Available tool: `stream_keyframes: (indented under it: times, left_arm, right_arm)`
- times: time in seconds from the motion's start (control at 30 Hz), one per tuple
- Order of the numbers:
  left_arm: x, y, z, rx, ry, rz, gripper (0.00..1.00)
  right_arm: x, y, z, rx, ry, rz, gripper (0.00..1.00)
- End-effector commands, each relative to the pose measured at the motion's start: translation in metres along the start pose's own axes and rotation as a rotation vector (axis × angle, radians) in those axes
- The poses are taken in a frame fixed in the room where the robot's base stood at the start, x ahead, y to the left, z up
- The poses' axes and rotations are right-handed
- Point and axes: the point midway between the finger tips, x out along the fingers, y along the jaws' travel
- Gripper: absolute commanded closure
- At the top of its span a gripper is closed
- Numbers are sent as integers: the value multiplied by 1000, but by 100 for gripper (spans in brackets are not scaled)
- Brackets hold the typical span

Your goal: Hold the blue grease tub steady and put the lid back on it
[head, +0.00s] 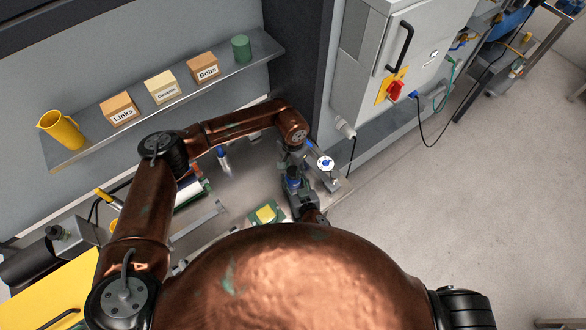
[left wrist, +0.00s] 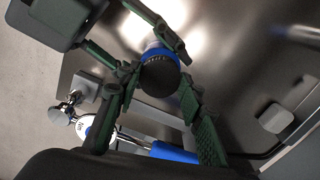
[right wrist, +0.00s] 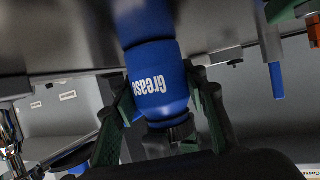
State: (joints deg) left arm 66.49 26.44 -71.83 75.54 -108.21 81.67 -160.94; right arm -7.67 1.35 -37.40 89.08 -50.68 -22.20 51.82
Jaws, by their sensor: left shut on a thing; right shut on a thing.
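The blue grease tub (right wrist: 160,85), with white "Grease" lettering, shows upside down in the right wrist view. My right gripper (right wrist: 163,95) is shut around its body. In the left wrist view a round dark lid (left wrist: 160,76) sits in line over the tub's blue edge (left wrist: 160,52). My left gripper (left wrist: 158,88) is shut on the lid. In the head view the tub (head: 293,183) is small between my left gripper (head: 291,170) and my right gripper (head: 299,192). Whether the lid is seated cannot be told.
The steel bench holds a green-and-yellow block (head: 265,214) and a blue-and-white item (head: 223,158). A white-faced round part with a blue centre (head: 326,163) stands close right of the grippers. A shelf (head: 170,108) with boxes runs above; a cabinet (head: 400,65) stands right.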

Motion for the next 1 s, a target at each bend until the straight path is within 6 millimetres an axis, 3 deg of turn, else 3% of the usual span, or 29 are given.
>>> stream_keyframes:
  times: [0.33,0.37,0.6,1.0]
  left_arm:
    - [-1,0,0,47,1,0,74]
    - [-1,0,0,47,1,0,63]
    - [0,0,0,46,1,0,47]
    - [-10,-1,0,45,1,-1,47]
  right_arm:
    - [0,0,0,0,-1,0,100]
    - [0,0,1,0,-1,0,100]
    - [0,0,1,0,-1,0,100]
    - [0,0,1,0,-1,0,100]
